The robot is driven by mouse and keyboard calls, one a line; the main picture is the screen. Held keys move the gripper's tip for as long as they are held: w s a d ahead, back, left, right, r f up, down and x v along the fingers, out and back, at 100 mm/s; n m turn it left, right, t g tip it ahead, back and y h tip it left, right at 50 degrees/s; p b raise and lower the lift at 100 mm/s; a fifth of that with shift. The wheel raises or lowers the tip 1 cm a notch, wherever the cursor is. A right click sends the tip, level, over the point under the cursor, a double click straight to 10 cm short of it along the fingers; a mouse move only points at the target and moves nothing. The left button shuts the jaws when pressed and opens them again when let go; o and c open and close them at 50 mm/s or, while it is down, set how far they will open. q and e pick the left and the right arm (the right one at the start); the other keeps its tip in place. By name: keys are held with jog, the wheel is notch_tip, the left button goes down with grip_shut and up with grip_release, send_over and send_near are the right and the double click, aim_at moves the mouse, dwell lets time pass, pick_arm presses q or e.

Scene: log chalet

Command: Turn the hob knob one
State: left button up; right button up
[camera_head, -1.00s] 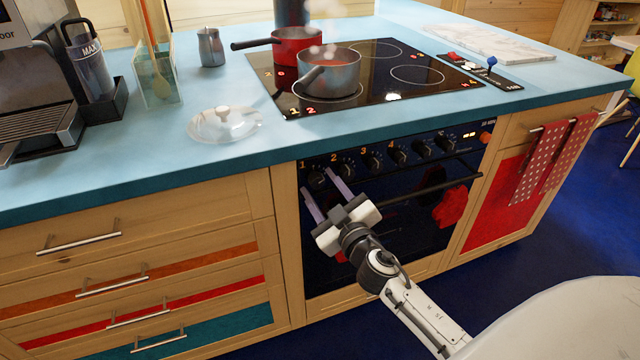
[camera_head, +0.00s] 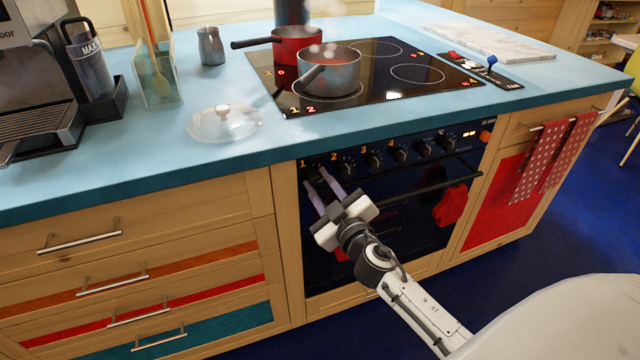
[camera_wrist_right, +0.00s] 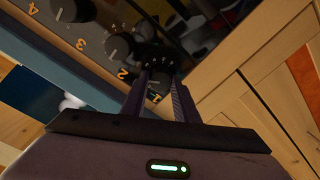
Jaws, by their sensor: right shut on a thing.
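Hob knob one (camera_head: 316,174) is the black knob at the left end of the oven's control panel, below the orange figure 1. My right gripper (camera_head: 319,180) reaches it from the front, with its two long pale fingers around the knob. The fingers are closer together than before and shut on it. In the right wrist view, the dark knob (camera_wrist_right: 158,62) sits at the fingertips of my right gripper (camera_wrist_right: 161,82), partly hidden by them. The pointer of the knob cannot be made out. My left gripper is not in view.
More knobs (camera_head: 372,161) run along the panel to the right. The oven handle (camera_head: 430,188) sticks out below them. Above, a steaming grey pot (camera_head: 335,75) and a red pan (camera_head: 298,50) stand on the black hob (camera_head: 430,98). A glass lid (camera_head: 222,125) lies on the blue worktop.

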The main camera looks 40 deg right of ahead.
jog(key=n, duration=0.3)
jog(key=shift+n+p, duration=0.3)
jog(key=n, duration=0.3)
jog(key=shift+n+p, duration=0.3)
jog(key=shift+a+n, duration=0.1)
jog(key=shift+n, duration=0.9)
jog(key=shift+n+p, duration=0.3)
jog(key=shift+n, duration=0.7)
jog(key=shift+f, duration=0.1)
jog(key=o, duration=1.1)
jog(key=shift+c, duration=0.2)
